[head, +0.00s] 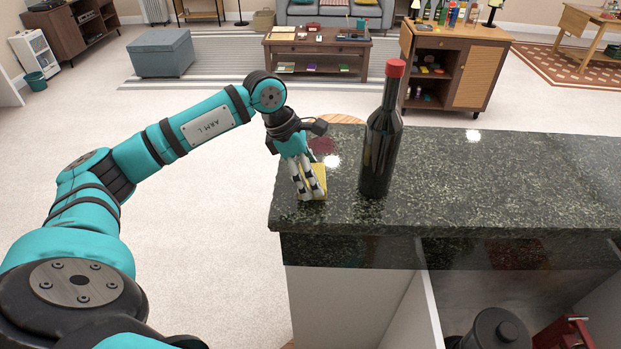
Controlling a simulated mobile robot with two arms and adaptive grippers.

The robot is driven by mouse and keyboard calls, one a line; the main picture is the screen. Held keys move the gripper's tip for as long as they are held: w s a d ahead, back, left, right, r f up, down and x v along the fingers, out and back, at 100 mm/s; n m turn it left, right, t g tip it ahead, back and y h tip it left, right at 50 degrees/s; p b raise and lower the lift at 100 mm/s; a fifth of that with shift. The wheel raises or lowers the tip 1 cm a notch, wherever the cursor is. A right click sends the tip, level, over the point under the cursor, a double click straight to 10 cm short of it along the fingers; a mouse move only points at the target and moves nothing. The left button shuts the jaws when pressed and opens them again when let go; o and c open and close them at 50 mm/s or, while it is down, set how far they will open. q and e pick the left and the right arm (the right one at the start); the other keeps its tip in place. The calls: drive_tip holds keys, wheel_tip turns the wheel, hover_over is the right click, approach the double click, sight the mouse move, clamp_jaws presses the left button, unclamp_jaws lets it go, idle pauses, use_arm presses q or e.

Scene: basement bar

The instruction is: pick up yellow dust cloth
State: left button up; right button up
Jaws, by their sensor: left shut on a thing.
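The yellow dust cloth (319,181) is at the left end of the dark granite counter top (470,180). My left gripper (308,194) reaches down over it from the left, its fingers shut on the cloth. The fingers hide part of the cloth, and I cannot tell whether it still touches the counter. My right gripper is not in view.
A dark wine bottle (380,135) with a red cap stands upright on the counter, just right of my left gripper. A dark red patch (323,145) lies behind the gripper. The counter's right part is clear. Below are open shelves with a dark lidded pot (497,330).

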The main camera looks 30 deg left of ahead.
use_arm(q)
wheel_tip(320, 180, up, 2)
drive_tip(key=shift+b, duration=0.7)
drive_tip(key=s+d+r+b, duration=0.2)
drive_tip(key=s+d+b, duration=0.4)
drive_tip(key=s, duration=0.8)
drive_tip(key=shift+s+d, duration=0.15)
drive_tip(key=shift+d, duration=0.55)
